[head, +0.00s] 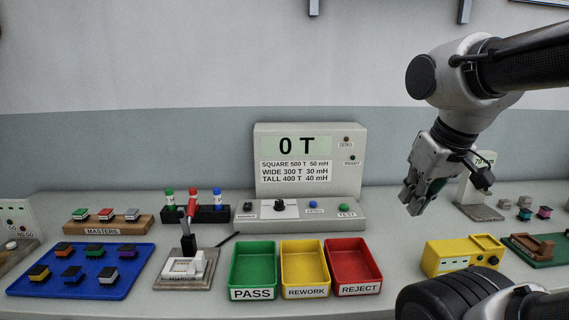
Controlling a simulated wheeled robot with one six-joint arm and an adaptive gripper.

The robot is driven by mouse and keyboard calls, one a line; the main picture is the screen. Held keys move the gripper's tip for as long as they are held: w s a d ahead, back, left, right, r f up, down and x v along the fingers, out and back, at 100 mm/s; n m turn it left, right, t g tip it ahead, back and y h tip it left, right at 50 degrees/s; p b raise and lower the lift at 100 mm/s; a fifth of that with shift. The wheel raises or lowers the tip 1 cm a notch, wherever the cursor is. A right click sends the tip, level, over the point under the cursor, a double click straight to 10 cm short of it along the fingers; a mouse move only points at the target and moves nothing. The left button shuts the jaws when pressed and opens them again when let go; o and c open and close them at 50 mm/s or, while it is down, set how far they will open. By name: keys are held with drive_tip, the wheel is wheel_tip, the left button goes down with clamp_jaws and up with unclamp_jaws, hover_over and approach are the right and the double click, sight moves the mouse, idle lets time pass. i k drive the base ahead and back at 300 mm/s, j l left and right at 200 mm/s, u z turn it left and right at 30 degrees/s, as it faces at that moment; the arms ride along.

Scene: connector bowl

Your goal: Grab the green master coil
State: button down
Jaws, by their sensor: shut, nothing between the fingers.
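The green master coil (81,214) sits at the left end of the wooden MASTERS rack (108,226), on the left of the bench. A red coil (107,214) and a pale grey coil (132,214) sit to its right in the same rack. My gripper (411,207) is high on the right side of the picture, pointing down and left. It is shut and empty, far to the right of the rack.
A blue tray (128,265) with several coils lies in front of the rack. A clamp fixture (183,281), three bins in green (236,266), yellow (292,247) and red (340,246), and the tester (353,183) fill the middle. A yellow box (465,257) stands right.

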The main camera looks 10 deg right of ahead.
sight(81, 215)
drive_tip(key=j+z, duration=0.4)
drive_tip(key=j, duration=3.85)
